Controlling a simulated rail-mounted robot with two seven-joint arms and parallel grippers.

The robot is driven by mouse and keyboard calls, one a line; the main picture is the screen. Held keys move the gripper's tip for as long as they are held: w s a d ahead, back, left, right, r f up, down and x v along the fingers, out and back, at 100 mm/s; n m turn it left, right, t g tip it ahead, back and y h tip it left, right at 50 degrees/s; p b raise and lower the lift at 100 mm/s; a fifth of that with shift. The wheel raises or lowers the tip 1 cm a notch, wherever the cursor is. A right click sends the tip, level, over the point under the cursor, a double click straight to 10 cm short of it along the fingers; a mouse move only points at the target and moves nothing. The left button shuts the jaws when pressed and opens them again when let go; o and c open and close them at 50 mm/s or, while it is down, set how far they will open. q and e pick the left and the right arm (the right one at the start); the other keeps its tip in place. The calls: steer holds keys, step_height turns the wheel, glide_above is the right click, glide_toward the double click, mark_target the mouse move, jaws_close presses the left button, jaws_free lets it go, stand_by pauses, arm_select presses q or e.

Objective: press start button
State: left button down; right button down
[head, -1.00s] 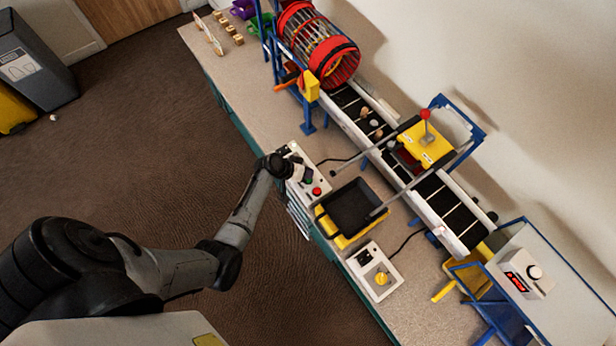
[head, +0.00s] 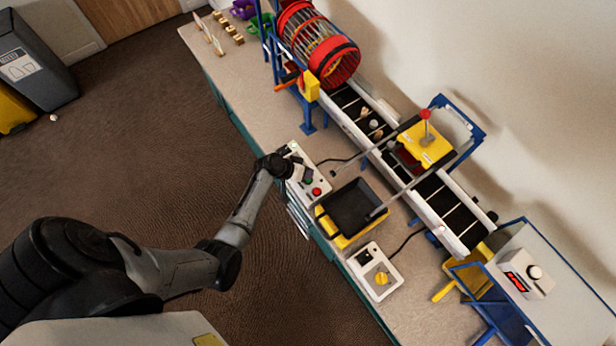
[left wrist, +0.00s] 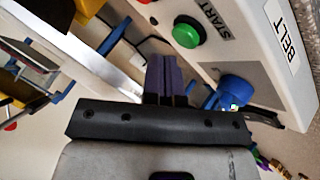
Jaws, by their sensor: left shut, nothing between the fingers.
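The green start button (left wrist: 187,33) sits on a pale control box (left wrist: 262,62) beside the printed word START in the left wrist view. In the head view the control box (head: 322,196) lies at the bench's front edge, with a red button (head: 317,191) near its right end. My left gripper (left wrist: 163,62) is shut and empty, its fingertips close to the green button; a small gap shows in the picture, but I cannot tell the height. In the head view my left gripper (head: 299,173) is over the box and hides part of it. My right gripper is not in view.
A black-and-yellow tray (head: 352,207) stands right beside the box, then a second box with a yellow knob (head: 381,278). Behind run the conveyor belt (head: 432,190), with small items on it, and a red drum (head: 318,45). A blue knob (left wrist: 236,90) is near the fingers.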

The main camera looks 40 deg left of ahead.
arm_select(q)
steer(key=shift+f, duration=0.2)
stand_by(0.7)
steer(key=shift+f+b, duration=0.15)
steer(key=shift+b, duration=0.15)
steer(key=shift+f, duration=0.1)
steer(key=shift+f, duration=0.1)
stand_by(0.4)
